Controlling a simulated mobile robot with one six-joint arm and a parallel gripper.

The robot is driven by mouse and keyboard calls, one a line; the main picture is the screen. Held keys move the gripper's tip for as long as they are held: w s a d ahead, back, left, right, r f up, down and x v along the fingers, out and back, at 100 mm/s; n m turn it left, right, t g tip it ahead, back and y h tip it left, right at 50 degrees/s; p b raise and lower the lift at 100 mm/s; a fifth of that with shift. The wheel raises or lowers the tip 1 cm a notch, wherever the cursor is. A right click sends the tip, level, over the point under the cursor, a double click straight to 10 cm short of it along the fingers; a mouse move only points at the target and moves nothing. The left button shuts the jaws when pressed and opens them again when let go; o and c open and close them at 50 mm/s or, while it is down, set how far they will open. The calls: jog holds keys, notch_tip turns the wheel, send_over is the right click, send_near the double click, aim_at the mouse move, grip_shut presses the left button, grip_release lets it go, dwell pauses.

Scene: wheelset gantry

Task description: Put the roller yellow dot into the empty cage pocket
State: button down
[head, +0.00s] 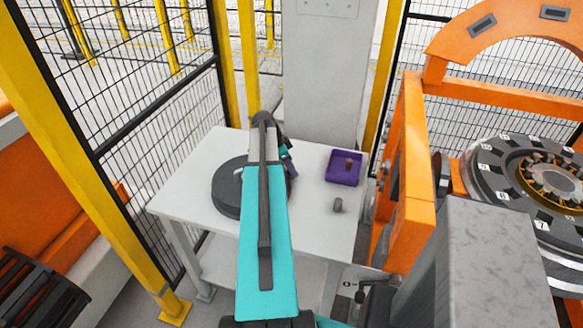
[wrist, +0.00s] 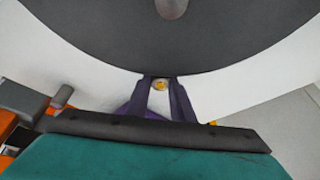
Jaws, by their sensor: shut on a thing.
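My gripper (wrist: 160,88) is shut on the roller with the yellow dot (wrist: 159,83); its yellow end shows between the two dark fingers in the wrist view. In the head view my gripper (head: 288,160) is mostly hidden behind my arm, over the white table beside a dark round disc, and the roller cannot be made out. The gold-coloured cage (head: 548,182) sits in the middle of a dark numbered ring at the right. Its pockets are too small to tell which is empty.
A purple tray (head: 331,180) with a brownish piece in it stands on the white table (head: 190,175). A small grey cylinder (head: 338,205) stands in front of it. The dark disc (head: 228,190) lies left of my arm. An orange frame (head: 412,175) stands between table and ring.

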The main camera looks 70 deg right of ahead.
jog(key=shift+f, duration=0.1)
jog(key=c, duration=1.8)
grip_release()
jog(key=shift+r, duration=0.2)
jog(key=shift+b+v, duration=1.8)
jog(key=shift+v, duration=4.15)
